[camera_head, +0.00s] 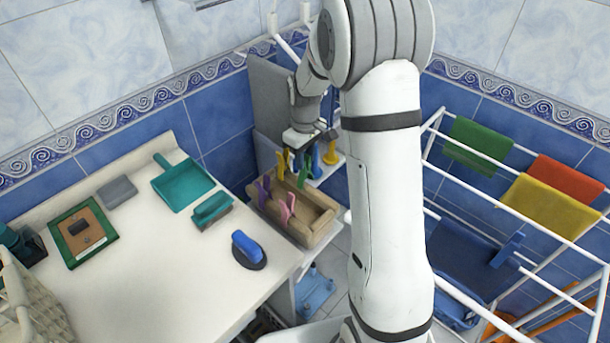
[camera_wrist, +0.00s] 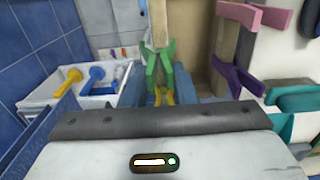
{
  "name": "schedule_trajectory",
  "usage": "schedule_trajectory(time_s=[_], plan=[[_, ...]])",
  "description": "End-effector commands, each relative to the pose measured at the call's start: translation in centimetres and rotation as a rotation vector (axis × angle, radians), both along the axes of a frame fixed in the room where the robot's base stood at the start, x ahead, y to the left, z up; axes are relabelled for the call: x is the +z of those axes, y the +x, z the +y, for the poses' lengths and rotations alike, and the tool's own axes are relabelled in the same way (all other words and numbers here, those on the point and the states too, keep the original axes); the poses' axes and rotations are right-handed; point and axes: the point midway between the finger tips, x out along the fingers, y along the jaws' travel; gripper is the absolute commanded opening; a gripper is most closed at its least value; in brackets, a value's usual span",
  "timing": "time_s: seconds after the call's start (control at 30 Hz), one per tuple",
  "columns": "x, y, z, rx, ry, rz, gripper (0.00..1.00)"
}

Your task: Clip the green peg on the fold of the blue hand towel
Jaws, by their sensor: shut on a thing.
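The green peg (camera_head: 304,172) is in my gripper (camera_head: 309,158), over the back rim of a wooden box. The blue hand towel (camera_head: 460,255) hangs on the white drying rack at the right, far from my gripper. My arm hides its left part. A blue peg (camera_head: 508,250) is at its right side.
The wooden box (camera_head: 317,222) carries yellow (camera_head: 283,164), purple (camera_head: 263,189) and pink (camera_head: 287,208) pegs. Green (camera_head: 479,142), red (camera_head: 568,178) and yellow (camera_head: 552,204) cloths hang on the rack's upper rails (camera_head: 490,198). A counter (camera_head: 165,270) with cleaning tools lies at left.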

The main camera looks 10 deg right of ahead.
Motion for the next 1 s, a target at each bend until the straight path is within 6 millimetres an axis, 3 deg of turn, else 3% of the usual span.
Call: schedule_trajectory(time_s=[1.0], plan=[[6.3,0.0,0.1,0.001,0.001,-0.001,0.12]])
